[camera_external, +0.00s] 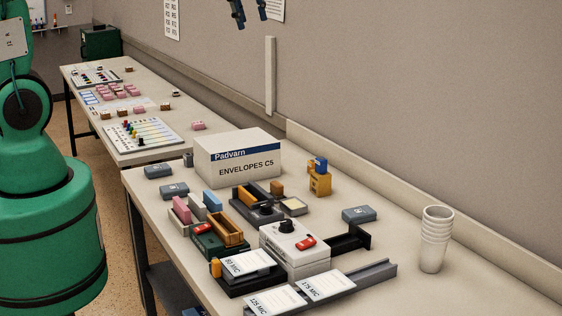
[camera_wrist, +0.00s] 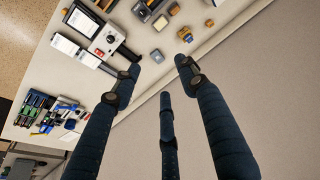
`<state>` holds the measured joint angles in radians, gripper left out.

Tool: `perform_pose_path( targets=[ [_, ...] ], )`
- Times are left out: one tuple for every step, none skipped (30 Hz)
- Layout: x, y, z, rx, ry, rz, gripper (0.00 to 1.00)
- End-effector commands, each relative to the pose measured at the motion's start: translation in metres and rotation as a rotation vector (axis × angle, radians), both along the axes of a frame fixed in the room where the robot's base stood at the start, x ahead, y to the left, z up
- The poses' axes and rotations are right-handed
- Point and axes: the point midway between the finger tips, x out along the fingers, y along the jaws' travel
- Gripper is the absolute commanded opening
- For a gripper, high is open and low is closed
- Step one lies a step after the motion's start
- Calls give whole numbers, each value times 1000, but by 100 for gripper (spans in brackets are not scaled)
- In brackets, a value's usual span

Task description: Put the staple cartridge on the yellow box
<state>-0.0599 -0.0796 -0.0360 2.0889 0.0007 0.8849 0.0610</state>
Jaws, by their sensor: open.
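My gripper (camera_external: 250,16) is high above the far side of the table, against the wall, with only its fingertips in the external view. In the wrist view its dark fingers (camera_wrist: 160,72) are spread apart with nothing between them. A small yellow box-shaped thing (camera_external: 320,186) with a blue piece on top stands on the table right of the envelope box; it also shows in the wrist view (camera_wrist: 185,34). I cannot tell for sure which small piece is the staple cartridge.
A white envelope box (camera_external: 238,160) stands at the back. Grey-blue boxes (camera_external: 360,215), a white device (camera_external: 292,246) with a dark arm, trays, label cards and stacked cups (camera_external: 434,240) crowd the table. Bare table lies along the wall side.

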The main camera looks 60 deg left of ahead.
Motion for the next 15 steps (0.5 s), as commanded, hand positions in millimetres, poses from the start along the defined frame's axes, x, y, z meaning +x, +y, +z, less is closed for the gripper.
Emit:
perform_pose_path(
  targets=[
    [-13, -3, 6, 0, -12, 0, 43],
    [-20, -4, 10, 0, -18, 0, 43],
    [-30, -5, 13, -1, -25, -1, 43],
    [-37, -7, 15, -1, -31, 0, 43],
    [-44, -8, 18, -1, -37, 0, 43],
    [-54, -9, 20, -1, -44, 0, 43],
    [-61, -10, 22, -1, -50, 0, 43],
    [-69, -11, 24, -2, -55, -1, 43],
    [-78, -13, 26, -2, -63, -1, 43],
    [-85, -14, 28, -2, -69, -1, 43],
    [-92, -15, 29, -3, -74, -1, 43],
    [-102, -16, 31, -3, -82, -1, 43],
    [-109, -17, 31, -4, -87, -2, 43],
    [-116, -18, 32, -4, -93, -2, 43],
    [-125, -20, 33, -5, -100, -2, 43]
  ],
)
